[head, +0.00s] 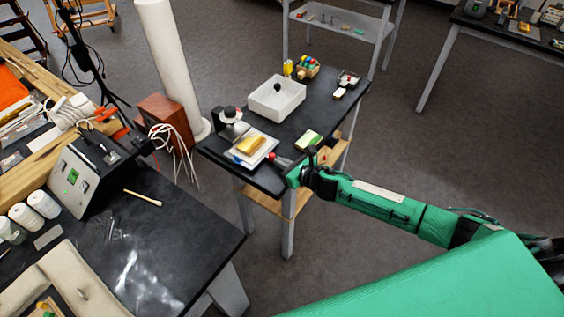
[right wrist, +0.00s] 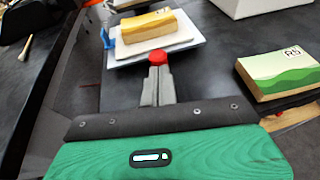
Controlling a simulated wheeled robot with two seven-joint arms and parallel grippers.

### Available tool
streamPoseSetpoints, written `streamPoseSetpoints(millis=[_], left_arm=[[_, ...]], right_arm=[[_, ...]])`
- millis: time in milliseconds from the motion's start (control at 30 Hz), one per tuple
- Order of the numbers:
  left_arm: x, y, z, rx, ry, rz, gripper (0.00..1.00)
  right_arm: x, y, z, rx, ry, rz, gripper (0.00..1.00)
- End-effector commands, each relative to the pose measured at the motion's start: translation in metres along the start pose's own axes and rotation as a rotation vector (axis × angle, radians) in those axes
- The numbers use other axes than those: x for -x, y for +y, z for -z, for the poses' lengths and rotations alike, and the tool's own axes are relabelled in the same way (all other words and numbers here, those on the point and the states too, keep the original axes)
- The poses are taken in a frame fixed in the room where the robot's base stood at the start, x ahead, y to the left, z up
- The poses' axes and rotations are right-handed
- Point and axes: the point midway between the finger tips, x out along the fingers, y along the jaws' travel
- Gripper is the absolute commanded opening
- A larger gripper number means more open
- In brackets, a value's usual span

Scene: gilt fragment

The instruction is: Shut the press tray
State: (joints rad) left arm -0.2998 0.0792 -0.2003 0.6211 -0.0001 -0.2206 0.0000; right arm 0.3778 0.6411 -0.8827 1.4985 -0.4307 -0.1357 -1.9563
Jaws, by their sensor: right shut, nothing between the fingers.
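The press (head: 232,117), with a dark round top, stands on the small black table. Its white tray (head: 240,159) sticks out toward me, bearing a yellow-tan block (head: 250,145). In the right wrist view the tray (right wrist: 182,48) fills the top middle, with the block (right wrist: 150,27) on it. A red knob (right wrist: 158,57) is at the tray's near edge. My right gripper (right wrist: 157,72) is shut and empty, its fingertips right at the knob; I cannot tell if they touch. It also shows in the head view (head: 281,161). My left gripper is out of view.
A green-and-cream box (head: 308,140) lies right of the tray, close to my right gripper. A white bin (head: 277,99) stands behind it. A white column (head: 170,60) rises at the table's left. Another black bench (head: 180,235) is nearer.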

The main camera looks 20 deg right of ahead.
Motion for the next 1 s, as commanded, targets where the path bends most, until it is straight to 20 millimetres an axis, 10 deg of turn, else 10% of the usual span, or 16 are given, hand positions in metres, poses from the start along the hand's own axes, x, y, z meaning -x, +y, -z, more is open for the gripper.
streamPoseSetpoints(millis=[500,1000], left_arm=[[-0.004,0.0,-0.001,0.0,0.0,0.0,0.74],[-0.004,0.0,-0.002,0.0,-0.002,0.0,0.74]], right_arm=[[-0.065,0.011,-0.021,0.001,-0.001,0.0,0.0],[-0.073,0.012,-0.026,-0.001,-0.004,0.0,0.0]])
